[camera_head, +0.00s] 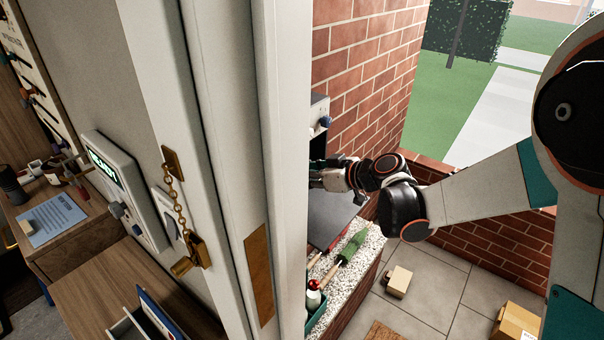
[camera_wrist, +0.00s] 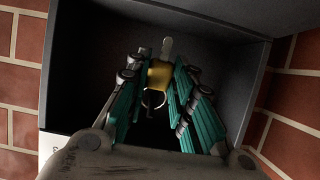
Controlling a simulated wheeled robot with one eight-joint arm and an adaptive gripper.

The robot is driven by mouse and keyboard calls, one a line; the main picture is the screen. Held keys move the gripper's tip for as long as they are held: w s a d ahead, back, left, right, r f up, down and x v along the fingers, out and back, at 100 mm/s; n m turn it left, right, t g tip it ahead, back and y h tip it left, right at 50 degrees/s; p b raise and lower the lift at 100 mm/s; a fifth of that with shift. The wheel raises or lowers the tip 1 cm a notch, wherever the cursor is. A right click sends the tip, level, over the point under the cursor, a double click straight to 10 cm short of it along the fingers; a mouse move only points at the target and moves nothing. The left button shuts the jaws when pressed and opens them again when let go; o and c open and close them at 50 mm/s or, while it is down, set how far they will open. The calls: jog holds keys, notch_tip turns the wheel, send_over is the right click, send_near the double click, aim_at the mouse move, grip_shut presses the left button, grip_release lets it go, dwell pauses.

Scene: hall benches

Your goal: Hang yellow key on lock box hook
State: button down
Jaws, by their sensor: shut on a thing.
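The yellow key (camera_wrist: 159,74) shows in the wrist view between the teal-padded fingers of my gripper (camera_wrist: 158,95), which is shut on it. A pale metal piece extends above its yellow part, and a ring hangs below. A dark piece shows at the ring; I cannot tell whether it is the hook or whether the ring is around it. The fingers reach into the dark open lock box (camera_wrist: 254,95). In the head view my gripper (camera_head: 318,174) is partly hidden by the door frame, below a grey box with a blue knob (camera_head: 325,122); the key is hidden there.
A white door frame (camera_head: 285,150) stands close at the left of my gripper. A brick wall (camera_head: 365,60) is behind. A speckled ledge (camera_head: 345,275) below holds a green-bladed tool (camera_head: 354,245) and a red-topped bottle (camera_head: 314,294). Boxes (camera_head: 398,280) lie on the tiled floor.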

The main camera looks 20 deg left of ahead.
jog(key=c, duration=1.3)
grip_release()
jog(key=v, duration=1.2)
jog(key=s+d+m+h, duration=0.4)
jog(key=s+d, duration=0.2)
jog(key=d, duration=0.3)
jog(key=s+d+m+t+h, duration=0.1)
jog(key=s+d+m+h, duration=0.3)
jog(key=s+d, duration=0.3)
jog(key=s+d+m+t+h, duration=0.1)
jog(key=s+d+m+h, duration=0.3)
jog(key=d, duration=0.6)
jog(key=shift+s+d+f+m, duration=0.2)
jog(key=shift+s+m, duration=0.2)
jog(key=shift+s, duration=0.15)
jog(key=shift+s+d+f+m, duration=0.2)
jog(key=shift+s+m, duration=0.2)
jog(key=shift+s, duration=0.2)
